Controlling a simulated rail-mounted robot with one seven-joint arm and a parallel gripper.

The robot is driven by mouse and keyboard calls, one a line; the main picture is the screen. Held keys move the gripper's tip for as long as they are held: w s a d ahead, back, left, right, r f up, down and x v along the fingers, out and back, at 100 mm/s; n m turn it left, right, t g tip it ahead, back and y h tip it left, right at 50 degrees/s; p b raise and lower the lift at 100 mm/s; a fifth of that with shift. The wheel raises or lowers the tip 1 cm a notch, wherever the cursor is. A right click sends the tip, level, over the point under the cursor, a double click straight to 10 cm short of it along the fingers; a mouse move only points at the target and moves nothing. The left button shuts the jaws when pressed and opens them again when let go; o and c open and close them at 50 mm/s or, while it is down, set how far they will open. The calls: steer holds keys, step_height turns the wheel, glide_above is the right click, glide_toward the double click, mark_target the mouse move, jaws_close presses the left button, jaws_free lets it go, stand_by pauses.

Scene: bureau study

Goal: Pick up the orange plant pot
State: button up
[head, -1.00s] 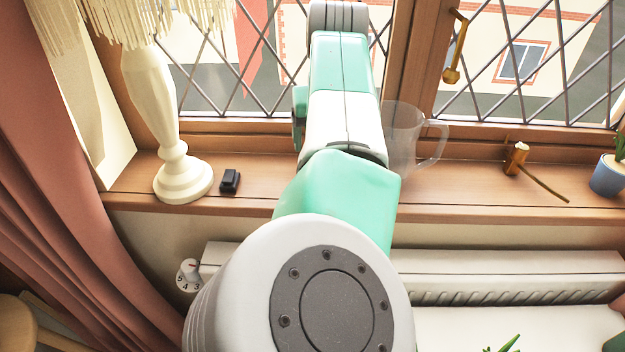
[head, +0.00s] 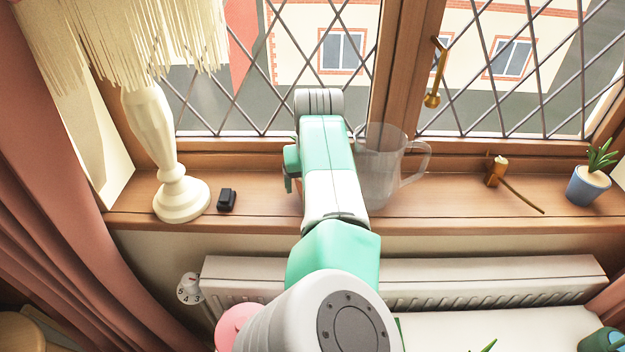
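A small plant in a blue pot (head: 588,188) stands at the right end of the windowsill. My arm reaches from the bottom middle up over the sill towards the window. My gripper does not show; the arm's far end hides it or it is out of sight.
A radiator (head: 480,285) is below. A pink rounded object (head: 234,324) shows at lower left.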

steer(key=c, duration=0.9)
steer(key=shift+r, duration=0.15)
step_height(320, 180, up, 7)
steer(key=shift+s+f+p, duration=0.1)
steer(key=shift+f+p, duration=0.1)
steer(key=shift+p, duration=1.05)
steer(key=f+b, duration=0.1)
steer(key=b, duration=0.2)
steer(key=shift+s+b, duration=0.1)
steer(key=shift+b, duration=1.15)
steer(key=s+b, duration=0.1)
steer(key=b, duration=0.3)
steer(key=s+b, duration=0.1)
steer(key=b, duration=0.4)
steer(key=shift+f, duration=0.2)
steer(key=s+b, duration=0.2)
steer(key=b, duration=0.7)
steer(key=shift+s+f, duration=0.1)
steer(key=shift+s, duration=0.25)
steer(key=s+r, duration=0.1)
steer(key=s, duration=1.4)
steer(key=shift+a+r+p, duration=0.2)
steer(key=shift+r+p, duration=0.15)
steer(key=shift+p, duration=0.1)
